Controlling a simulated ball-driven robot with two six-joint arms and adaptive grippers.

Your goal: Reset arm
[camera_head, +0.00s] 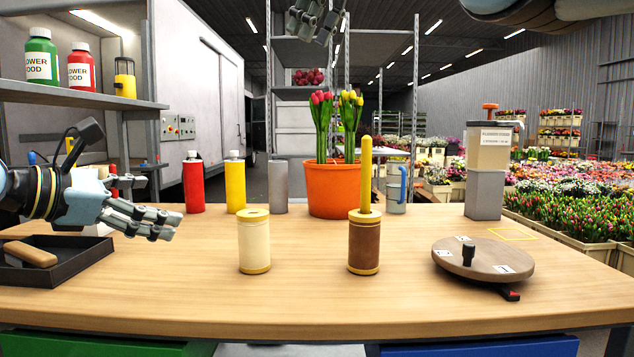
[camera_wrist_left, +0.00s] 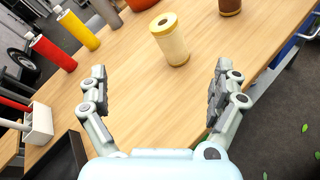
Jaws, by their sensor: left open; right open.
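My left gripper (camera_head: 158,222) reaches in from the left, above the left part of the table and beside the black tray. In the left wrist view my left gripper (camera_wrist_left: 158,92) has its fingers spread wide with nothing between them. A cream spool (camera_head: 254,241) stands upright on the table to its right, apart from it; it also shows beyond the fingers in the left wrist view (camera_wrist_left: 172,42). My right gripper (camera_head: 318,20) hangs at the top edge, high above the table, partly cut off, with nothing seen in it.
A black tray (camera_head: 85,272) with a wooden-handled thing (camera_head: 31,253) lies at left. A brown spool (camera_head: 363,245) holds a yellow stick. Behind stand red (camera_head: 194,184) and yellow (camera_head: 235,184) bottles and an orange pot (camera_head: 334,188) of tulips. A round turntable (camera_head: 483,260) is at right.

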